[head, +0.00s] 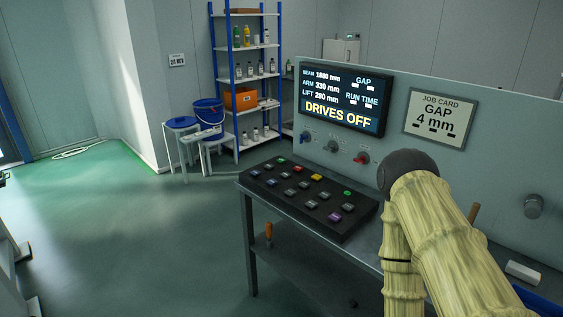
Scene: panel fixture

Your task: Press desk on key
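A black key desk (339,237) sits on a grey bench in the head view, with several coloured keys in rows. Two keys are green: one near the far left corner (281,160) and one near the right end (348,193). There are also red (297,168), yellow (317,177) and purple (335,216) keys. The key labels are too small to read, so I cannot tell which is the on key. The screen (345,98) behind reads DRIVES OFF. My arm, in a pale yellow cover, rises right of the desk; my gripper is not visible.
A wall panel behind the bench carries three knobs, one red (362,157), and a job card (440,118) reading GAP 4 mm. A grey knob (533,206) sticks out at right. Shelves (247,76) and a blue bucket (208,114) stand behind. Floor at left is mostly clear.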

